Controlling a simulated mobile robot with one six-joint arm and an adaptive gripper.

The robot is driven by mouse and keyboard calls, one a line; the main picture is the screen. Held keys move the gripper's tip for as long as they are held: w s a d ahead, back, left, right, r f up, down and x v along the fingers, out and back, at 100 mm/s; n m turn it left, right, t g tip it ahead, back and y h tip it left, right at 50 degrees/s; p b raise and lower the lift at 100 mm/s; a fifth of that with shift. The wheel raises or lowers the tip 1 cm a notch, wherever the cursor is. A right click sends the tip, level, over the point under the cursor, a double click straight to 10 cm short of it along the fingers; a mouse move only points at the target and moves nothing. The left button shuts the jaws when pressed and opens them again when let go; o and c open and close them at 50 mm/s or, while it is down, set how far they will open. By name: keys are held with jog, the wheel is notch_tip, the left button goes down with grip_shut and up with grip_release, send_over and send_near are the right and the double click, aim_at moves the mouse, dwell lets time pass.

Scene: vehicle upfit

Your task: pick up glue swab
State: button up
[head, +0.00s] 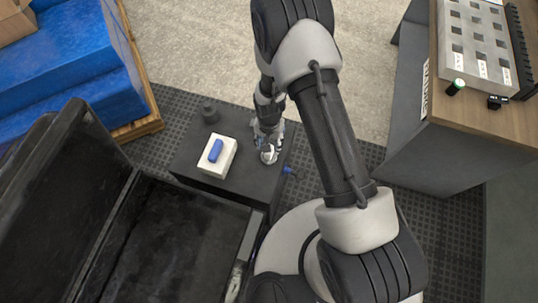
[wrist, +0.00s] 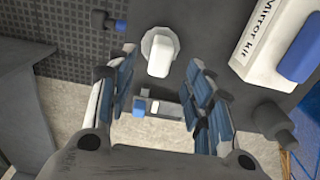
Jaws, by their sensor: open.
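In the wrist view a white rounded piece (wrist: 161,50) rests on a round pale base on the dark stand; it may be the glue swab, but I cannot be sure. My gripper (wrist: 162,66) is open, its blue-padded fingers to either side of and just short of this piece. A small blue and grey item (wrist: 156,109) shows between the fingers further back; I cannot tell what it is. In the head view my gripper (head: 268,156) points down over the right part of the stand (head: 190,160) and hides what is under it.
A white "Mirror kit" box (wrist: 256,48) with a blue item (wrist: 304,50) on top lies beside the gripper. A dark cylinder (head: 209,112) stands behind it. A blue fitting (head: 290,170) is at the stand's right edge.

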notch_tip(320, 180, down, 8)
jog(key=b, duration=0.2)
jog(key=shift+w+b, duration=0.15)
jog(key=shift+b, duration=0.2)
jog(key=shift+c, duration=0.6)
grip_shut()
jog(key=shift+r, duration=0.1)
notch_tip(320, 180, up, 20)
jog(key=p, duration=0.5)
jog(key=shift+p, duration=0.4)
jog(key=shift+c, duration=2.4)
grip_release()
grip_shut()
